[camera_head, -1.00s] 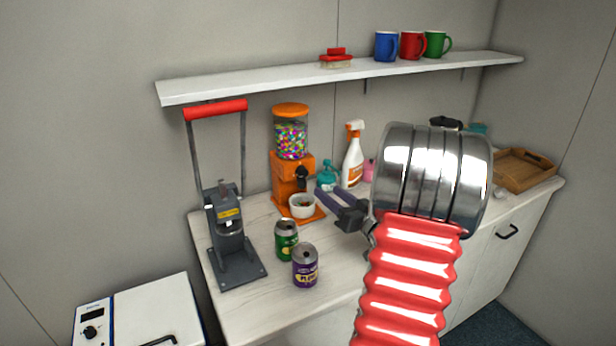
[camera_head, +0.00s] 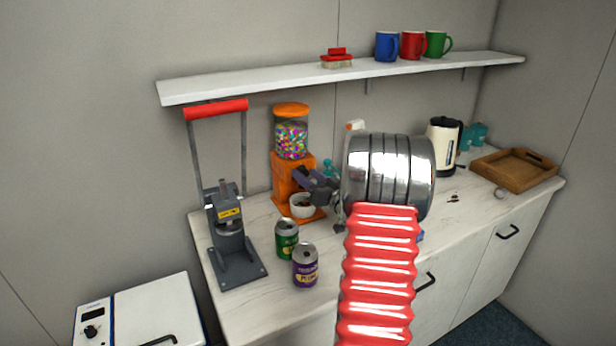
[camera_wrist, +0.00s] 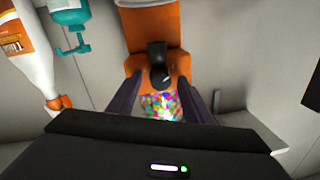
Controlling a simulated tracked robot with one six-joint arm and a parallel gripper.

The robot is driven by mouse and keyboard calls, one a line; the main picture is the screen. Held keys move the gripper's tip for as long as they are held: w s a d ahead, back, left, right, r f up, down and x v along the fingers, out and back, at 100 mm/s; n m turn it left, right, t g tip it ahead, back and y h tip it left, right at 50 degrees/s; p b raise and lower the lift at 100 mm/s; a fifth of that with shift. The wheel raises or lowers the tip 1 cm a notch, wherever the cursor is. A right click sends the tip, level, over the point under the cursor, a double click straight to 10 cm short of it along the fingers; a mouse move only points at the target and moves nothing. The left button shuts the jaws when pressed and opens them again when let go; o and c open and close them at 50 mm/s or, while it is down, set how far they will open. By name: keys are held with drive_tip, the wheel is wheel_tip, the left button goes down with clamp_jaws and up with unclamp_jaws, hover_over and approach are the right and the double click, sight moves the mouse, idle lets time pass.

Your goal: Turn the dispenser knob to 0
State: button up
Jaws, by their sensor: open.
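The orange dispenser (camera_head: 284,172) stands on the counter, its clear globe (camera_head: 291,140) full of coloured candies. In the wrist view its black knob (camera_wrist: 160,68) sits on the orange body between my two fingers, a little beyond their tips. My gripper (camera_head: 308,180) is open in front of the dispenser, and its fingers also show in the wrist view (camera_wrist: 159,84). In the head view my gripper hides the knob. I cannot read a knob setting. A white bowl (camera_head: 301,208) sits under the spout.
A can crusher (camera_head: 233,250) with a red handle stands left of the dispenser. A green can (camera_head: 286,240) and a purple can (camera_head: 305,266) stand in front. A spray bottle (camera_wrist: 22,50) and a teal bottle (camera_wrist: 70,20) stand close beside it. A shelf (camera_head: 230,87) runs above.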

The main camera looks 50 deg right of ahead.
drive_tip(key=shift+c, duration=0.3)
drive_tip(key=c, duration=1)
drive_tip(key=shift+n, duration=0.4)
drive_tip(key=n, duration=0.4)
drive_tip(key=shift+a+n+g, duration=0.1)
drive_tip(key=shift+n+g, duration=0.4)
drive_tip(key=shift+n, duration=1.5)
drive_tip(key=o, duration=1.1)
drive_tip(key=shift+r, duration=0.1)
drive_tip(key=shift+c, duration=0.2)
